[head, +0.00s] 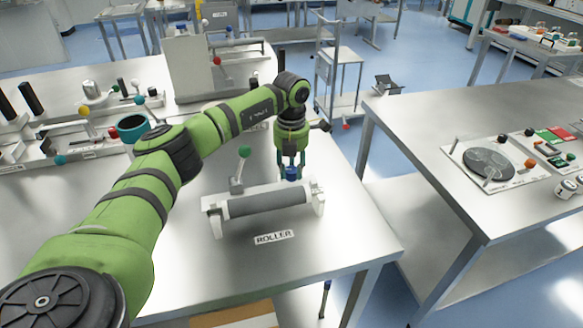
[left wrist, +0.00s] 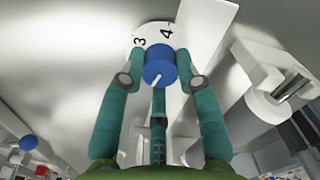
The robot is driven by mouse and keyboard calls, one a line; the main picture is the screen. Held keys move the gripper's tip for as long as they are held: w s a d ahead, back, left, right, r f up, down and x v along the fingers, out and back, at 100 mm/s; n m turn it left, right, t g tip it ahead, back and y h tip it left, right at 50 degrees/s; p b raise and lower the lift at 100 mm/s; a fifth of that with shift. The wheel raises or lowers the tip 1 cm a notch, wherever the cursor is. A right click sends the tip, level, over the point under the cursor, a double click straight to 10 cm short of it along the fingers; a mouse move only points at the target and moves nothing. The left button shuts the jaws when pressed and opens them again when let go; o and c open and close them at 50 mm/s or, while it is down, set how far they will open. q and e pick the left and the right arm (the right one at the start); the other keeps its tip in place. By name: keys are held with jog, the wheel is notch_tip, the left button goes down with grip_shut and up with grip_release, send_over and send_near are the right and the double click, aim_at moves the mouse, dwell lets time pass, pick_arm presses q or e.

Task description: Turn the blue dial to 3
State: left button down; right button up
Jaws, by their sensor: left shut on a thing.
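The blue dial (head: 291,174) sits at the right end of the roller unit on the table. My left gripper (head: 291,165) comes down over it from above and is shut on it. In the left wrist view the two teal fingers (left wrist: 160,72) touch the dial (left wrist: 160,63) from either side. A white mark shows on the dial's lower edge. The white dial plate (left wrist: 150,32) shows the numerals 3 and 4 beyond the dial; the rest of the plate is hidden. The mark does not point at either visible numeral. My right gripper is not in view.
The roller (head: 267,204) and a green-knobbed lever (head: 244,152) are left of the dial, with a ROLLER label (head: 274,238) in front. A grey cabinet (head: 198,70) stands behind. A second table (head: 440,110) is on the right, across a gap.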

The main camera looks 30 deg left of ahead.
pick_arm(q)
jog(key=m, duration=0.4)
jog(key=shift+s+f+m+b, duration=0.15)
jog(key=shift+m+b, duration=0.15)
jog(key=m, duration=0.5)
jog(key=shift+b, duration=0.3)
jog(key=m, duration=0.5)
jog(key=shift+a+m, duration=0.1)
jog(key=shift+m, duration=0.3)
jog(key=shift+m+b, duration=0.4)
jog(key=shift+m, duration=2.2)
jog(key=c, duration=0.9)
grip_release()
